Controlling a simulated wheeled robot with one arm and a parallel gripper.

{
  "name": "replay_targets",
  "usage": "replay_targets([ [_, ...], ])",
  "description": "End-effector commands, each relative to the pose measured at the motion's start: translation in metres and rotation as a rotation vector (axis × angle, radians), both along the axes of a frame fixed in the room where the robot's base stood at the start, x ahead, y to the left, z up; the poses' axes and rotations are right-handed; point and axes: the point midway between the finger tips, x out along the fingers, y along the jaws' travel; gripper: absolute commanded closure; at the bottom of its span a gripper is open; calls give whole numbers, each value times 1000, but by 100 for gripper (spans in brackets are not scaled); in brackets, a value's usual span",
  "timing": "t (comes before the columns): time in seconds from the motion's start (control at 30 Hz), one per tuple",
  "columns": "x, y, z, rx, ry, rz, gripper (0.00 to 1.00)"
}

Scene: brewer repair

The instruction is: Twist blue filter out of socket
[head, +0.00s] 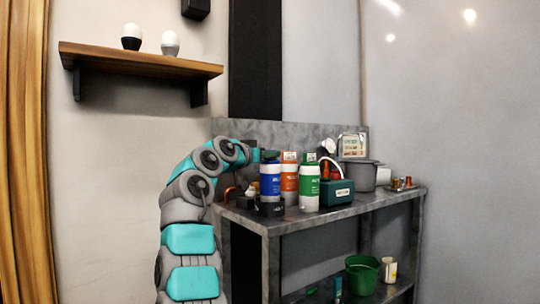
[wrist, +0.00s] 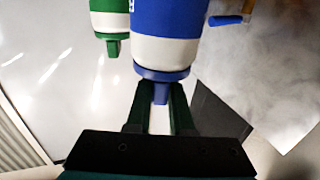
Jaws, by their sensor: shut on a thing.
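The blue filter (head: 270,182), a blue and white cylinder, stands upright at the table's front left. Its white band, blue end and narrow blue tab show in the wrist view (wrist: 165,50). My gripper (wrist: 160,98) is shut on that tab, one dark finger on each side. In the head view my gripper (head: 258,154) is at the filter's top, partly hidden by my arm. A dark base (head: 268,208) sits under the blue filter. I cannot tell whether the filter is still seated in a socket there.
An orange filter (head: 289,180) and a green filter (head: 309,187) stand close on the right. A dark green box (head: 337,193) and grey bucket (head: 360,175) are further right. A green bucket (head: 362,274) is on the lower shelf. A wooden wall shelf (head: 140,61) hangs upper left.

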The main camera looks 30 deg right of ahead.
Motion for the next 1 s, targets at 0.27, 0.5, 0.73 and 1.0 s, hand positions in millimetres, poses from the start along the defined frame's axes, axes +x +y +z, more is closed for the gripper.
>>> replay_targets([
  [0.27, 0, 0, 0, 0, 0, 0, 100],
  [0.5, 0, 0, 0, 0, 0, 0, 100],
  [0.73, 0, 0, 0, 0, 0, 0, 100],
  [1.0, 0, 0, 0, 0, 0, 0, 88],
])
